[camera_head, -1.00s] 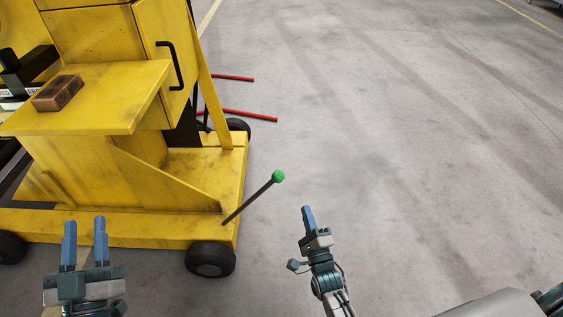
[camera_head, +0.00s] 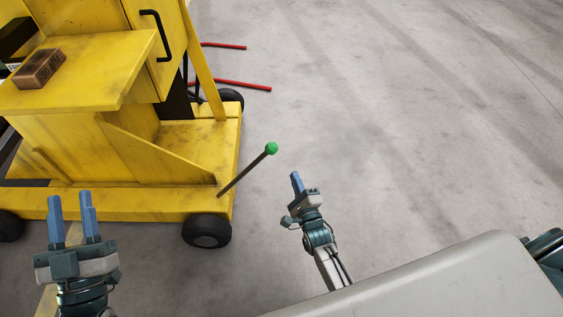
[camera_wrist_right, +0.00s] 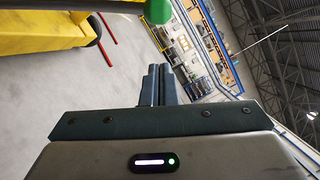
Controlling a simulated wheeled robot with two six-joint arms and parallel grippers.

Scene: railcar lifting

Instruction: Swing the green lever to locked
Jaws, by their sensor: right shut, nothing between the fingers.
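The green lever is a dark rod with a round green knob (camera_head: 271,148). It leans up and to the right from the corner of the yellow cart (camera_head: 150,204), above the front wheel. The knob also shows at the top of the right wrist view (camera_wrist_right: 158,11). My right gripper (camera_head: 296,178) is shut and empty. It is just right of and below the knob in the head view, apart from it. Its closed fingers show in the right wrist view (camera_wrist_right: 160,85). My left gripper (camera_head: 70,208) is open and empty, in front of the cart's left part.
A brown brick-like block (camera_head: 40,68) lies on the cart's yellow shelf. The cart has a black handle (camera_head: 160,35) and dark wheels (camera_head: 207,231). Red bars (camera_head: 240,85) stick out behind it. The grey floor (camera_head: 400,130) to the right is clear.

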